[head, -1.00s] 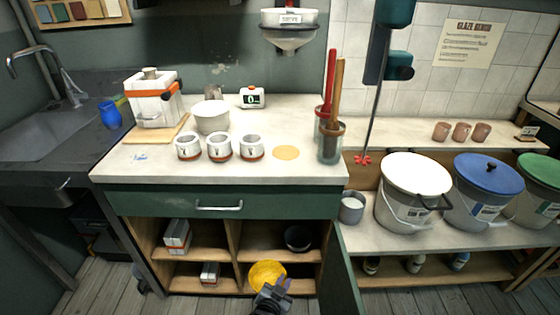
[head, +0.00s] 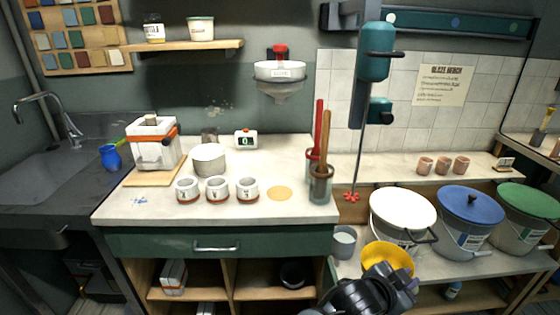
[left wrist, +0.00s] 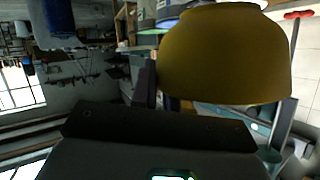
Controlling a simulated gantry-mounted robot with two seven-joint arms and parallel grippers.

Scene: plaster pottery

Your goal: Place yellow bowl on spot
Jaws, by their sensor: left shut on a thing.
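The yellow bowl (head: 390,256) is held in the air by my left gripper (head: 402,277), at the lower right of the head view, in front of the white-lidded bucket. The gripper is shut on the bowl's side. In the left wrist view the bowl (left wrist: 225,60) fills the upper right, and the fingers are partly hidden behind it. The spot (head: 279,193) is a flat round tan mark on the counter. It is bare, and the bowl is to its right and lower in the picture. My right gripper is not in view.
Three white cups (head: 217,189) stand left of the spot. A jar (head: 321,185) with tall red and brown tools stands to its right. A mixer (head: 375,60) hangs above the lower bench. A grey pot (head: 344,243) and lidded buckets (head: 470,222) stand near the bowl.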

